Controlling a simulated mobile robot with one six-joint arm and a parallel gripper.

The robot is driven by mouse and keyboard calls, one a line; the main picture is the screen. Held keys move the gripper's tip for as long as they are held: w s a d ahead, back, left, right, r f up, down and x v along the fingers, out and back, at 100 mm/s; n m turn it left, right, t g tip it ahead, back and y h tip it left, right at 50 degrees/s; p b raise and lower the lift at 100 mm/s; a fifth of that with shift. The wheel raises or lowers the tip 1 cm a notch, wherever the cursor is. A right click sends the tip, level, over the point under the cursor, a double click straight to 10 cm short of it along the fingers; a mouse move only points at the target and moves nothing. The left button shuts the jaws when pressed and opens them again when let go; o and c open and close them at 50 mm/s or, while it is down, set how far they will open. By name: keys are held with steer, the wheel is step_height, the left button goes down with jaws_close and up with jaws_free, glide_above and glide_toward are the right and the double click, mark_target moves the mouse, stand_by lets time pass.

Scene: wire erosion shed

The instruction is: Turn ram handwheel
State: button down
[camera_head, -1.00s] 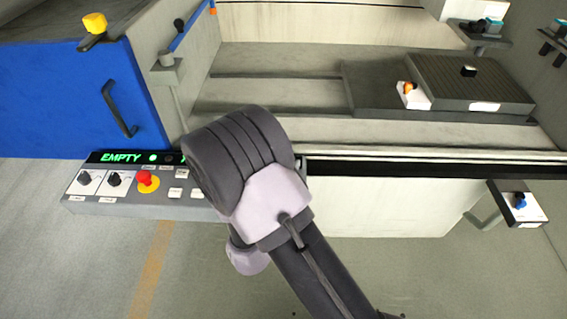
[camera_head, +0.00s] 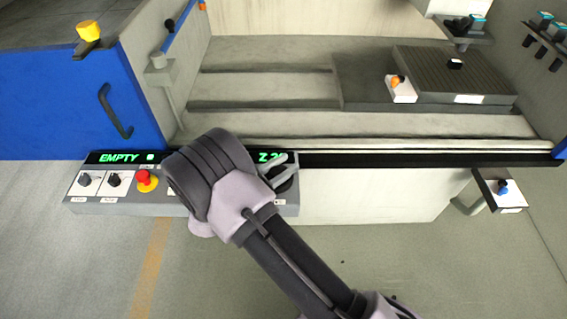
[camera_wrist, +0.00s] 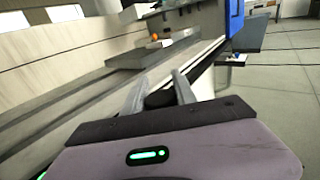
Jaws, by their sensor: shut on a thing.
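The ram handwheel (camera_head: 287,184) is a dark round part at the right end of the control panel (camera_head: 237,208), partly hidden by my gripper and wrist. My gripper (camera_head: 279,164) reaches over it, with its pale fingers at the wheel. In the wrist view my gripper (camera_wrist: 158,88) has a dark rounded knob (camera_wrist: 160,99) between its two fingers, and it is shut on this part of the handwheel. The wheel's markings and most of its rim are hidden.
The panel carries a red stop button (camera_head: 147,181), black rotary knobs (camera_head: 84,180) and a green-lit display (camera_head: 120,157) reading EMPTY, with a partly covered Z value. A blue door (camera_head: 70,110) stands left. The tank holds a dark block (camera_head: 455,82). The floor in front is open.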

stand_by(0.4)
steer(key=c, duration=1)
jaws_free()
steer(key=shift+d, duration=0.1)
steer(key=p+v, duration=0.4)
steer(key=v, duration=1.3)
steer(key=shift+s+a, duration=0.15)
steer(key=shift+a, duration=0.05)
